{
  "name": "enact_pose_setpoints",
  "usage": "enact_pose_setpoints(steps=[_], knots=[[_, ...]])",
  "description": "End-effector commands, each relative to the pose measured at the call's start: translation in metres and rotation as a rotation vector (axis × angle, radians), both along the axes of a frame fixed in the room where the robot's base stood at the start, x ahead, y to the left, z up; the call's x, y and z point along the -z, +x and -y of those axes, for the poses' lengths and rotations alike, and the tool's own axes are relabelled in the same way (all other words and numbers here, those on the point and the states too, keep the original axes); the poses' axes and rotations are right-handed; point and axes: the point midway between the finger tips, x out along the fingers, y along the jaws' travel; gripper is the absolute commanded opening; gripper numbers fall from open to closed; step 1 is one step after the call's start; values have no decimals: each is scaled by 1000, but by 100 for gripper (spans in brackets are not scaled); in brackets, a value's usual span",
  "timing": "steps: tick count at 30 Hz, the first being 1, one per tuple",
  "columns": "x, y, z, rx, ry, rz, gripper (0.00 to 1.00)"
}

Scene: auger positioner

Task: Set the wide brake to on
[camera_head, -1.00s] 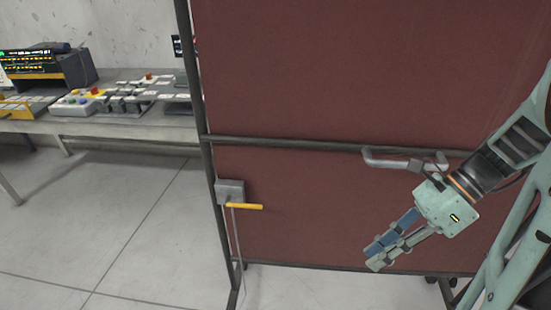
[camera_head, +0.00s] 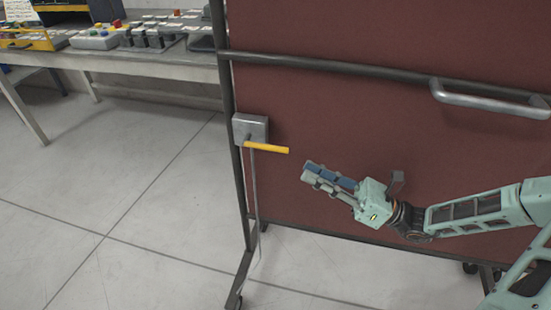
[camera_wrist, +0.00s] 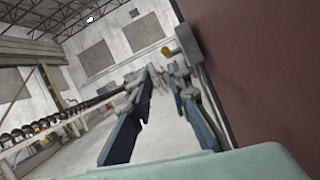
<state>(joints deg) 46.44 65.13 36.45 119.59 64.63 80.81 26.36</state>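The brake is a grey box (camera_head: 250,128) on the left post of the red-brown panel, with a yellow lever (camera_head: 268,147) sticking out level to the right. A thin rod or cable hangs down from the box. In the wrist view the yellow lever (camera_wrist: 165,50) shows as a round end, beside the grey box (camera_wrist: 188,42), beyond the fingertips. My gripper (camera_head: 309,172) is in front of the panel, to the right of and a little lower than the lever, apart from it. Its fingers (camera_wrist: 155,75) are spread with nothing between them.
The red-brown panel (camera_head: 360,110) stands close along my gripper's side. A grey handle bar (camera_head: 490,98) sticks out at upper right. A bench (camera_head: 150,66) with control boxes stands behind at left. The floor (camera_head: 150,190) left of the panel is clear.

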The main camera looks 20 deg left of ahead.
Motion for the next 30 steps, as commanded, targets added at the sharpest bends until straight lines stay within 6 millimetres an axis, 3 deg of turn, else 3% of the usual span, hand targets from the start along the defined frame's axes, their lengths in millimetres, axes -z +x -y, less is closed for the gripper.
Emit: enact_pose_setpoints(steps=[7,21,30], knots=[[-5,11,-10,37,39,-2,17],[-33,17,-85,35,34,-4,17],[-40,18,-98,36,33,-4,17]])
